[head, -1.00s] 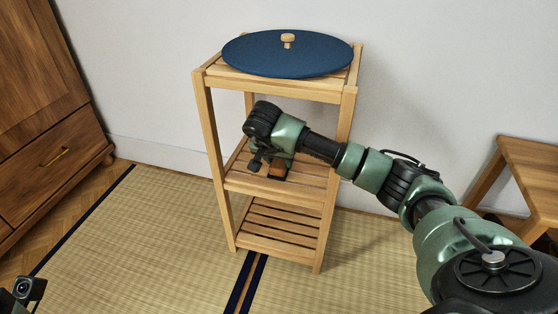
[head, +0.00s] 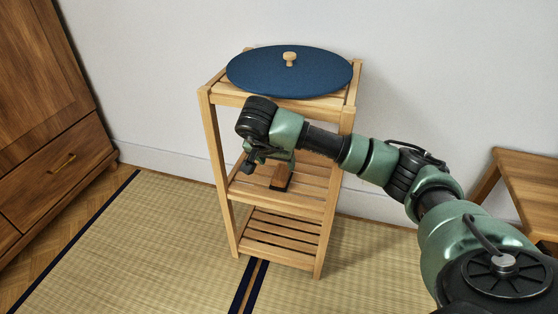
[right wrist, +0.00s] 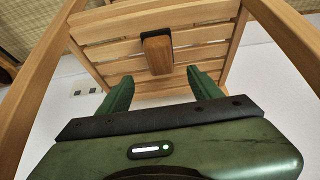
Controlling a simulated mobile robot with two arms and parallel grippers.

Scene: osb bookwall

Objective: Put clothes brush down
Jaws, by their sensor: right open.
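The clothes brush (head: 281,177), brown wood with a black part, rests on the middle slatted shelf of a light wooden rack (head: 232,190). In the right wrist view the brush (right wrist: 157,54) lies on the slats, just beyond the fingertips. My right gripper (head: 256,165) is at the front of that shelf, just left of the brush in the head view. In the right wrist view its two green fingers (right wrist: 158,80) are open, with a gap between them and nothing held. My left gripper is not in view.
A dark blue round lid-like disc (head: 290,75) with a wooden knob covers the rack's top. The bottom shelf (head: 278,238) looks empty. A wooden cabinet (head: 50,120) stands left, a wooden stool (head: 525,165) right. The tatami floor (head: 140,240) in front is clear.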

